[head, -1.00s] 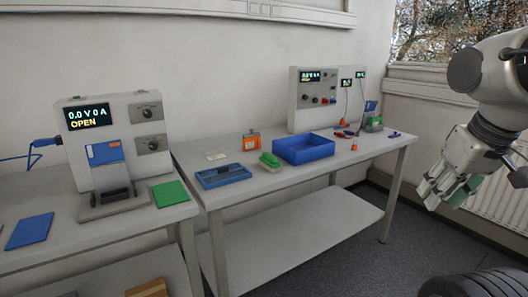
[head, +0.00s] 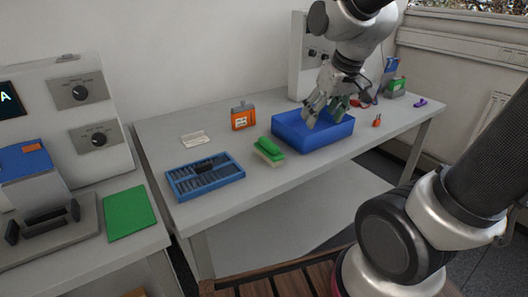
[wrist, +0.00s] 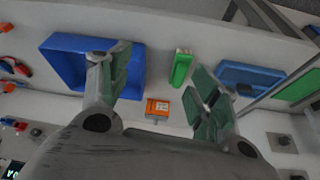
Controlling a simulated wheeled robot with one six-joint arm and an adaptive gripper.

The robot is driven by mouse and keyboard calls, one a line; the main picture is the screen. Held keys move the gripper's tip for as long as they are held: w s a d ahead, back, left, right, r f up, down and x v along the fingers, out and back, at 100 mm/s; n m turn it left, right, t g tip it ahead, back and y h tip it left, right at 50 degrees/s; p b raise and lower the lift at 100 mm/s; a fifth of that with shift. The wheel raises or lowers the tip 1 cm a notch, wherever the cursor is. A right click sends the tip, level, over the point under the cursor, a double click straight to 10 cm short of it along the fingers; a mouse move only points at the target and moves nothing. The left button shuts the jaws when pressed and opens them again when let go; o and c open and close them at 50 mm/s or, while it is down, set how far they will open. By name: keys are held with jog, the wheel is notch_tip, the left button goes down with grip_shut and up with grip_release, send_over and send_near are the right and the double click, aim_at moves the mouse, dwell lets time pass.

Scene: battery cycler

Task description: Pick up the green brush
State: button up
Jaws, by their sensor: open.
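The green brush (head: 269,150), with a green top and a pale underside, lies on the light table just left of the blue bin. In the wrist view the brush (wrist: 181,68) shows between my spread fingers, closer to the right one, and nothing touches it. My gripper (head: 325,110) is open and empty. In the head view it hangs over the blue bin (head: 335,134), to the right of the brush. In the wrist view my gripper (wrist: 160,85) has its fingers wide apart.
A blue tray with dark slots (head: 205,176) lies left of the brush. An orange container (head: 244,117) and a small white item (head: 196,138) are behind. A green mat (head: 130,213) lies on the left bench. Small tools lie right of the bin.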

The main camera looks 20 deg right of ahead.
jog(key=n, duration=0.2)
send_over(271, 143)
jog(key=s, duration=0.1)
jog(key=shift+y, duration=0.4)
jog(key=f, duration=0.9)
jog(key=shift+s+d+f, duration=0.2)
jog(key=x, duration=0.8)
jog(key=shift+s+d+f, duration=0.1)
jog(key=shift+s, duration=0.1)
jog(key=c, duration=1.1)
